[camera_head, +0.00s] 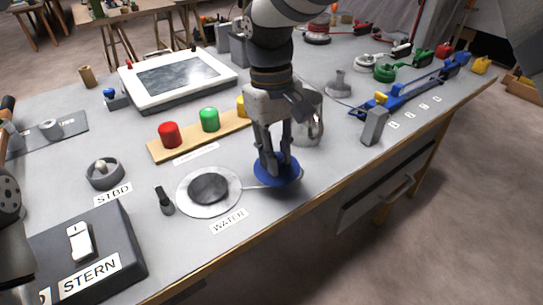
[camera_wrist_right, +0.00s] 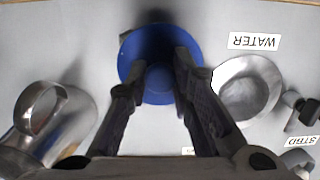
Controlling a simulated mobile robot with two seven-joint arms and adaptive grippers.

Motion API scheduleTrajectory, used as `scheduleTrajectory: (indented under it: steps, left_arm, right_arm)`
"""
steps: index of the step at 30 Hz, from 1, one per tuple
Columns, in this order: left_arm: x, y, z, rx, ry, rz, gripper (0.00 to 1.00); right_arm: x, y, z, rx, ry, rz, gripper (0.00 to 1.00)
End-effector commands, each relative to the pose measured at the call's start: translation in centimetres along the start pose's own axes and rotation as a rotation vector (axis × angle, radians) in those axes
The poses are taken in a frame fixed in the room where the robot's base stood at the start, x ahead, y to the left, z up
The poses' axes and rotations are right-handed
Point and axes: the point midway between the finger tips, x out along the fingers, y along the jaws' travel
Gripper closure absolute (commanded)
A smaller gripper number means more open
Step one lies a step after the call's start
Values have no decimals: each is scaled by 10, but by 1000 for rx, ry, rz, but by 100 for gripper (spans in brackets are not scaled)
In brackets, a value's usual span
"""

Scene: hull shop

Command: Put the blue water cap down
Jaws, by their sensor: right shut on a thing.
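The blue water cap (camera_head: 277,176) is a round disc with a central knob, low over the grey bench near its front edge. My right gripper (camera_head: 276,160) points down and is shut on the cap; in the right wrist view the two fingers sit either side of its knob (camera_wrist_right: 160,76). The cap is right of the round metal water fitting (camera_head: 183,194), whose dark centre is uncovered. A thin pale strip runs from the fitting toward the cap. I cannot tell whether the cap touches the bench. My left gripper is not in view; part of my left arm shows at the left edge.
A metal mug (camera_head: 308,133) stands just behind the cap. A wooden strip (camera_head: 172,153) with red, green and yellow buttons lies behind. A grey block (camera_head: 374,127) is to the right. The WATER label (camera_head: 229,221) lies in front of the fitting. Bare bench lies between cap and block.

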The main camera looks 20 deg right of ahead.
Motion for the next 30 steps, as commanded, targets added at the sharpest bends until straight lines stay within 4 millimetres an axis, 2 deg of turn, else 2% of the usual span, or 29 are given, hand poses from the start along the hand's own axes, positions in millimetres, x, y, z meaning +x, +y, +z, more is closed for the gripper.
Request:
scheduleTrajectory:
  steps: [3, 6, 16, 17, 18, 19, 27, 30]
  left_arm:
    - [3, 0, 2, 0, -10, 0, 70]
    - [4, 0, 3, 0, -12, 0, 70]
    - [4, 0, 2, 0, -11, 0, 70]
    - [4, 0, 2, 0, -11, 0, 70]
    - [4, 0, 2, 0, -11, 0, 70]
    - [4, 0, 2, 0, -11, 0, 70]
    - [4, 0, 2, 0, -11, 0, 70]
    - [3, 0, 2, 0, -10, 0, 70]
  right_arm:
    - [22, 3, -4, 0, -5, 0, 100]
    - [35, 3, -6, 0, -1, 1, 100]
    - [37, 3, -7, 0, 2, 1, 100]
    - [37, 3, -7, 0, 2, 1, 72]
    - [37, 3, -7, 0, 2, 1, 63]
    - [37, 3, -7, 0, 2, 1, 59]
    - [37, 3, -7, 0, 1, 1, 59]
    - [27, 3, -7, 0, 3, 1, 59]
